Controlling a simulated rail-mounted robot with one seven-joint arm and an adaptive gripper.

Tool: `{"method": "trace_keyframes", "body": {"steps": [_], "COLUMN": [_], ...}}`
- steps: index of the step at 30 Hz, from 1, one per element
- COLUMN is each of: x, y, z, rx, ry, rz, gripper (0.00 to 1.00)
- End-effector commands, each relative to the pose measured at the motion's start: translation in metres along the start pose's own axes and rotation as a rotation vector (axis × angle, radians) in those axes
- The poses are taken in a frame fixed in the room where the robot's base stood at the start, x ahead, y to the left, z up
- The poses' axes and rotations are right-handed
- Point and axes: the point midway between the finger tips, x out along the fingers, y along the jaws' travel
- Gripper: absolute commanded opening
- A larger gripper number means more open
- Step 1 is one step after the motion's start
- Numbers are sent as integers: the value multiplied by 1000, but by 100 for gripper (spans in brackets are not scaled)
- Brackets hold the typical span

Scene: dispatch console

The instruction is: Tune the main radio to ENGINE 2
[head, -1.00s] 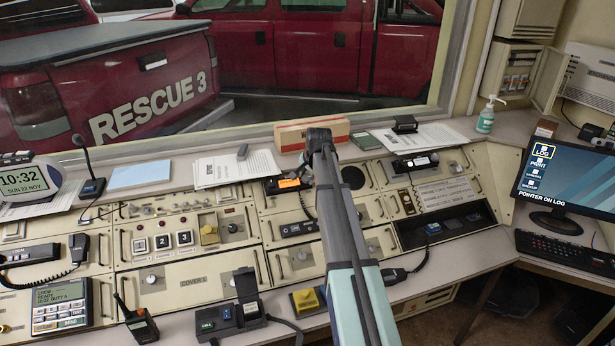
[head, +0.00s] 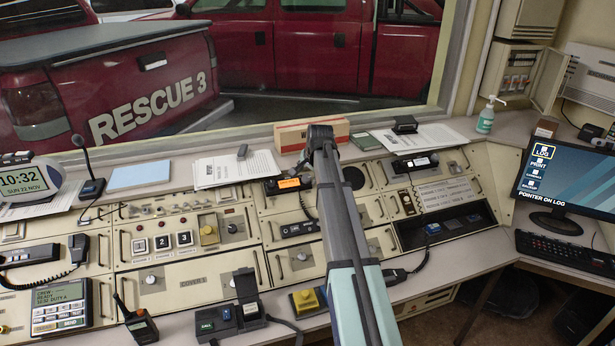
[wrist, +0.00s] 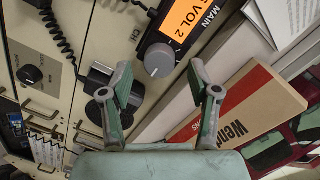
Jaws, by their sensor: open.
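The main radio (head: 287,184) is a black unit with a lit orange display on the console, just left of my arm in the head view. A grey round knob (wrist: 160,60) sits on the radio near a "CH" label. My gripper (wrist: 163,82) is open, its two fingers apart and empty. In the wrist picture the knob appears between and slightly beyond the fingertips; contact is not visible. My arm hides the gripper in the head view.
A cardboard box (wrist: 240,108) lies to the right of the fingers in the wrist view. A dark microphone with a coiled cord (wrist: 100,80) is close to the left finger. Papers (head: 236,169) lie on the ledge left of the radio.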

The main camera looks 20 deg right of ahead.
Motion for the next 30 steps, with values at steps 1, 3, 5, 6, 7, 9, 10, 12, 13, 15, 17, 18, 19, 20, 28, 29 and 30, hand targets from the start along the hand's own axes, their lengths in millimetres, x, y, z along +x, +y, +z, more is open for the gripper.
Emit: {"method": "trace_keyframes", "body": {"steps": [1, 3, 5, 6, 7, 9, 10, 12, 13, 15, 17, 18, 19, 20, 28, 29, 30], "x": [-10, -23, -35, -43, -49, -62, -67, -78, -83, -91, -96, -99, -100, -102, -104, -104, -104], "y": [0, 0, 0, 0, 1, 0, 0, 0, 0, 0, 0, 0, 0, 0, 0, 0, 0], "z": [0, 0, 0, 0, 1, 0, 0, 0, 0, 0, 0, 0, 0, 0, 0, 0, 0], "rx": [0, 0, 0, 0, 0, 0, 0, 1, 1, 1, 1, 1, 1, 1, 1, 1, 1], "ry": [2, 2, 3, 3, 2, 3, 2, 2, 2, 1, 1, 1, 1, 1, 1, 1, 1], "rz": [-3, -2, -3, -3, -2, -3, -3, -2, -3, -2, -1, -1, -1, -2, -1, -1, -1], "gripper": [61, 61, 61, 61, 61, 61, 61, 61, 61, 61, 61, 61, 61, 61, 61, 61, 61]}}
